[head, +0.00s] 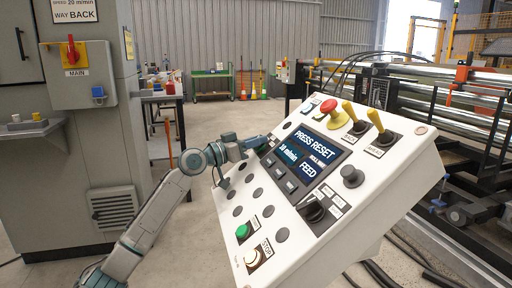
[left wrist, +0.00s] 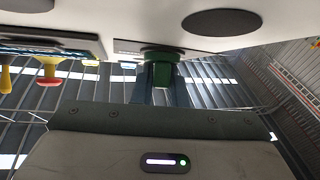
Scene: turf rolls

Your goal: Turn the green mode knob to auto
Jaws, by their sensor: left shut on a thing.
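The green mode knob (left wrist: 163,72) shows in the left wrist view, standing out from the white panel between my fingers. My left gripper (left wrist: 155,85) is shut on it. In the head view my left gripper (head: 262,141) is at the left edge of the tilted white control panel (head: 375,225), beside the display, and hides the knob there. The knob's pointer and position labels cannot be read in either view. My right gripper is not in view.
The panel carries a red mushroom button (head: 329,106), yellow-handled levers (head: 376,120), a black selector (head: 313,211), a green button (head: 242,231) and a lit white button (head: 253,256). A grey cabinet (head: 75,180) stands left. Roller machinery (head: 450,90) is behind the panel at right.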

